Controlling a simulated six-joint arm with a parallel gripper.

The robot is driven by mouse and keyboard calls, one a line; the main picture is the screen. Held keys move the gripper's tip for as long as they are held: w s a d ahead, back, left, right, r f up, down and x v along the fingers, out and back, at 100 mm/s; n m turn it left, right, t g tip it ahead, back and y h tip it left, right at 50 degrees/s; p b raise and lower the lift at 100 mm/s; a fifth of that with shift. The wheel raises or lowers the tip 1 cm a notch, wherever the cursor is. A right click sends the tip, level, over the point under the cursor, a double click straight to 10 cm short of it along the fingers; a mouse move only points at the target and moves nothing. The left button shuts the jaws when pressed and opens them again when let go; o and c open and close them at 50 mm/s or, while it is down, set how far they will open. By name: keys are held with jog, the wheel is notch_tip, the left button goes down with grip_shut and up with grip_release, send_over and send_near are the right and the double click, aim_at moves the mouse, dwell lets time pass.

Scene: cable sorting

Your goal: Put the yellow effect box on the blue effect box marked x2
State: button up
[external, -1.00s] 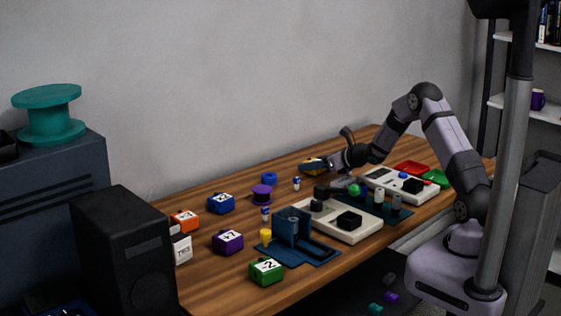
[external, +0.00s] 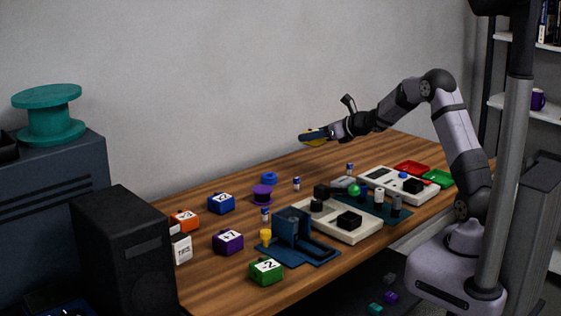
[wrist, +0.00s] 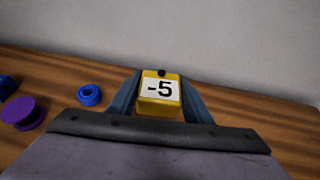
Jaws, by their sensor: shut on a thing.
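My gripper (external: 312,138) is shut on the yellow effect box (wrist: 159,95) and holds it in the air above the back of the table. In the wrist view the box sits between the two blue fingers, with its white "-5" label facing the camera. In the external view the yellow box (external: 316,142) is mostly hidden by the gripper. The blue effect box (external: 221,203) stands on the table to the left of the gripper and lower, with a white label on top that looks like x2. Its top is bare.
An orange box (external: 185,220), a purple box (external: 228,242) and a green box (external: 266,271) stand near the blue one. A purple spool (external: 262,194) and a blue ring (external: 269,178) lie between the blue box and my gripper. A blue fixture (external: 291,232) stands in front.

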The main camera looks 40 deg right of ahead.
jog(key=w+a+n+g+y+p, duration=0.1)
jog(key=a+n+y+p, duration=0.25)
jog(key=a, duration=1.85)
notch_tip(320, 180, up, 4)
jog(key=n+g+y, duration=0.3)
jog(key=n+y, duration=0.2)
send_over(219, 196)
jog(key=shift+m, duration=0.25)
jog(key=shift+s+f, duration=0.15)
jog(key=shift+f, duration=4.65)
jog(key=shift+f, duration=0.25)
jog(key=o, duration=1.2)
jog(key=shift+c, duration=0.2)
jog(key=shift+r, duration=0.15)
